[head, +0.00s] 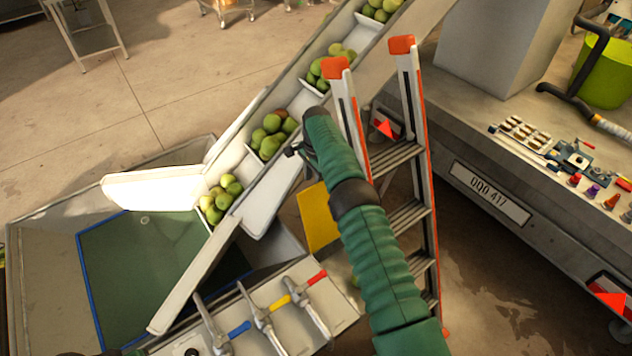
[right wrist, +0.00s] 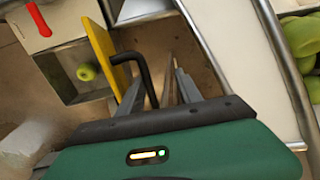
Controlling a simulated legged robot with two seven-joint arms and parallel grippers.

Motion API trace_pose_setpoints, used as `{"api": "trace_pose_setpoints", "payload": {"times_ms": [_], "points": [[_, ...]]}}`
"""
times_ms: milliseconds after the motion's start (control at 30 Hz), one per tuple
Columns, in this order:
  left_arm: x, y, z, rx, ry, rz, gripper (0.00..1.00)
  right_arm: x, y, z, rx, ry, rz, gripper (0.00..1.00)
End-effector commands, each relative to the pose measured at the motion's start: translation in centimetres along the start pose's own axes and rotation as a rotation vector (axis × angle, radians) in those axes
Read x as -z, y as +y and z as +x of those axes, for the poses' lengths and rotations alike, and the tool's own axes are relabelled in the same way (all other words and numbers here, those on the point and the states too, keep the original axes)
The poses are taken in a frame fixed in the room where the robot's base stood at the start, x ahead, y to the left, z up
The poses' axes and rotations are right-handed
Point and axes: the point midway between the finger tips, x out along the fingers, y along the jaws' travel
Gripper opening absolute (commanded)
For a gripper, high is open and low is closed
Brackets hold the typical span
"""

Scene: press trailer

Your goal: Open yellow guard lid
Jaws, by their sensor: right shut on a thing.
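The yellow guard lid (head: 318,217) is a flat panel below the conveyor, left of my right arm in the head view. In the right wrist view the lid (right wrist: 102,50) shows nearly edge-on, standing out beside a dark opening with a green fruit (right wrist: 87,72) in it. A black bent handle (right wrist: 143,68) reaches from the lid's edge to between the grey fingers of my right gripper (right wrist: 165,92). The gripper is shut on this handle. In the head view the right gripper (head: 301,150) is partly hidden by its own green arm. My left gripper is out of view.
A conveyor with green fruit (head: 268,145) slopes down to a trailer bin (head: 50,235). A stepladder (head: 405,150) stands close right of my arm. Valve levers (head: 262,318) are at the lower front. A grey bench with a plate (head: 490,193) is at right.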

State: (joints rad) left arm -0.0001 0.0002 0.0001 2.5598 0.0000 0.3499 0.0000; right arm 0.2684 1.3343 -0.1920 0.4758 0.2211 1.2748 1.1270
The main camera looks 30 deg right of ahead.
Motion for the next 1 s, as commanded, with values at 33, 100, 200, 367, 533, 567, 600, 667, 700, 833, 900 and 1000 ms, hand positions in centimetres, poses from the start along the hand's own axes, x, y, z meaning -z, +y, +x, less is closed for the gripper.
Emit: {"api": "trace_pose_setpoints", "payload": {"times_ms": [33, 100, 200, 367, 533, 567, 600, 667, 700, 833, 900, 1000], "points": [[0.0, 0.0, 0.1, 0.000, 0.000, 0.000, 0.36, -0.3, 0.1, 0.7, -0.003, -0.007, -0.001, 0.32], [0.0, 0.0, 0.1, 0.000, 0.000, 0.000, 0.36, -0.3, 0.1, 0.8, -0.005, -0.007, -0.001, 0.32], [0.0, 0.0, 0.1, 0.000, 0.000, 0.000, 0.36, -0.3, 0.2, 0.9, -0.007, -0.008, -0.001, 0.32], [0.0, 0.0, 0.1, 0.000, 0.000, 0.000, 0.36, -0.3, 0.3, 0.9, -0.009, -0.009, 0.000, 0.32], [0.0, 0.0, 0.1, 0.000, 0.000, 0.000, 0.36, -0.2, 0.4, 0.9, -0.011, -0.007, 0.001, 0.32], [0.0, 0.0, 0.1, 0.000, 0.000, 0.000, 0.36, -0.2, 0.4, 0.9, -0.011, -0.007, 0.001, 0.32], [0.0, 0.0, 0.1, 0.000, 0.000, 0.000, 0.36, -0.1, 0.4, 0.9, -0.011, -0.006, 0.001, 0.32], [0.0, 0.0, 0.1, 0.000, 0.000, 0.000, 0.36, -0.1, 0.3, 0.8, -0.010, -0.005, 0.001, 0.32], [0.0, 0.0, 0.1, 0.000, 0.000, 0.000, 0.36, -0.1, 0.3, 0.7, -0.009, -0.005, 0.001, 0.32], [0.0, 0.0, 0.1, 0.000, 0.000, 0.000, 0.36, 0.0, 0.3, 0.5, -0.008, -0.003, 0.001, 0.32], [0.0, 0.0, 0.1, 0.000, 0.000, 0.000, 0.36, 0.1, 0.3, 0.3, -0.006, -0.002, 0.001, 0.32], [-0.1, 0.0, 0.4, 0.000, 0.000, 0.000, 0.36, 0.1, 0.2, -0.8, -0.003, 0.000, 0.001, 0.32]]}}
